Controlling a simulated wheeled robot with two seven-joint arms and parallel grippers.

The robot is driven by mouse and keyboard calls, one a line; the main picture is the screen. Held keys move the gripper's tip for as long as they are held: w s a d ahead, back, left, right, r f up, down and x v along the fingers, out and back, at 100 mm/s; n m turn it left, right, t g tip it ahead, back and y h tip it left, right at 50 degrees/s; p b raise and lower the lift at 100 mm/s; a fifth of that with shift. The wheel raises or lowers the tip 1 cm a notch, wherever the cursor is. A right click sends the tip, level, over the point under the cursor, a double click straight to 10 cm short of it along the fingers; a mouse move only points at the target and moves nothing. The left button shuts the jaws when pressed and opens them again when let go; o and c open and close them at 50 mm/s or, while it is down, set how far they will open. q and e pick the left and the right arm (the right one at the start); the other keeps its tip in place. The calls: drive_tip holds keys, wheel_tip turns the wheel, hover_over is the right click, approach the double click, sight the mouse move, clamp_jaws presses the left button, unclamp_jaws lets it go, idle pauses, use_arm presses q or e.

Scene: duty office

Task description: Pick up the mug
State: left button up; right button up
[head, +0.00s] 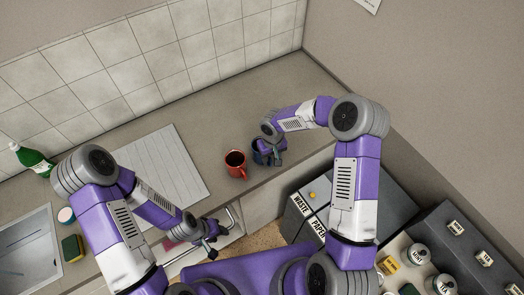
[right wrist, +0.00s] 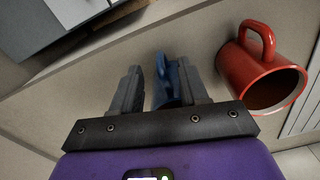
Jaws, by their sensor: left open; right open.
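A red mug (head: 235,162) stands upright on the counter, and it also shows at the right of the right wrist view (right wrist: 258,72). A dark blue mug (head: 258,155) stands just right of it, partly hidden by my right gripper (head: 275,153). In the right wrist view, the open fingers of my right gripper (right wrist: 162,90) have a blue part of this mug (right wrist: 167,82) between them, closer to the right finger. I cannot tell whether they touch. My left gripper (head: 210,240) is open and empty near the counter's front edge, away from both mugs.
A ribbed white drainboard (head: 175,150) lies left of the mugs, with a sink (head: 28,250), green bottle (head: 32,158) and sponge (head: 73,247) further left. Labelled waste and paper bins (head: 305,215) stand at the right. Counter behind the mugs is clear.

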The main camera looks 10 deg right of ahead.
drive_tip(key=f, duration=0.2)
drive_tip(key=f+p, duration=0.1)
drive_tip(key=f, duration=0.2)
drive_tip(key=shift+s+a+f, duration=0.1)
drive_tip(key=shift+s+f, duration=0.1)
drive_tip(key=shift+f, duration=0.05)
clamp_jaws()
